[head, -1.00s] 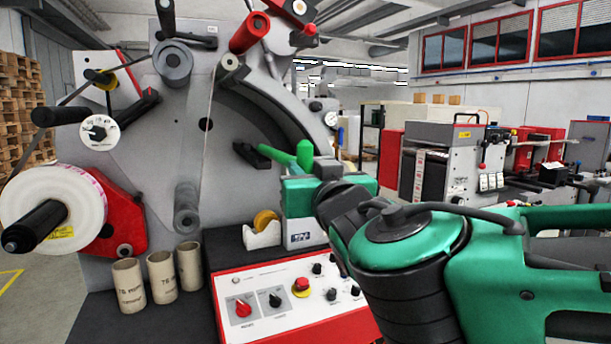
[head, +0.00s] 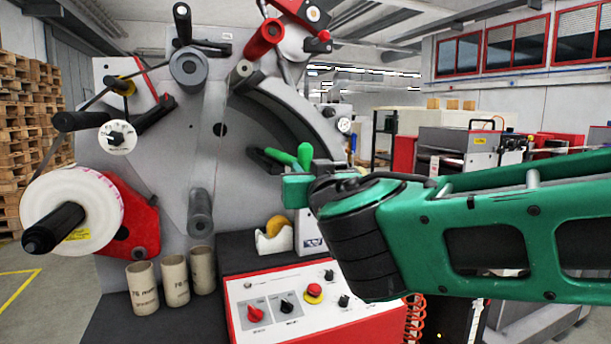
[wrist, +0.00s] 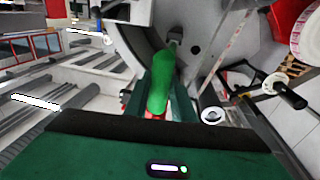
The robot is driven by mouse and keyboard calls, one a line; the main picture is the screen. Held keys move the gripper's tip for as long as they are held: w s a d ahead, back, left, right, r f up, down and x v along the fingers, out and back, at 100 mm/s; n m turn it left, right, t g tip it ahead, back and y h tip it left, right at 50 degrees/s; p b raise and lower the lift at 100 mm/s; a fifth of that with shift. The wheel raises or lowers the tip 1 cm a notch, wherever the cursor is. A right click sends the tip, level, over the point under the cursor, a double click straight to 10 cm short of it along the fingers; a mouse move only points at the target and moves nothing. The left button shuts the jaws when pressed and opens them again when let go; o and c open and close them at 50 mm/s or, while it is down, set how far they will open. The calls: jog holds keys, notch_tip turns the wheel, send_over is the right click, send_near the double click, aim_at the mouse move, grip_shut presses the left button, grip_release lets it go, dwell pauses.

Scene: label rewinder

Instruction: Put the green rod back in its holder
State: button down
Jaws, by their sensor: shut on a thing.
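The green rod (wrist: 161,78) is between the fingers of my gripper (wrist: 158,108) in the wrist view, its rounded end pointing away from the palm. In the head view, the rounded end of the green rod (head: 304,155) shows above my gripper, in front of the grey machine face. My gripper is shut on the rod; the fingers hide its lower part. Another green piece, beside a black part (head: 262,158), shows just left of the rod in the head view. I cannot clearly make out the holder.
The grey rewinder (head: 150,190) carries a white label roll (head: 100,200) and projecting rollers. Several cardboard cores (head: 175,280) stand at its foot. A control panel (head: 300,305) with knobs and a red button lies below my arm. A tape dispenser (head: 275,240) stands behind the panel.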

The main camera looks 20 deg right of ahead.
jog(key=shift+w+f, duration=0.1)
jog(key=shift+w, duration=4.35)
jog(key=shift+w+f, duration=0.1)
jog(key=shift+w, duration=0.2)
jog(key=shift+f, duration=1)
jog(key=c, duration=1.4)
grip_release()
jog(key=shift+c, duration=0.2)
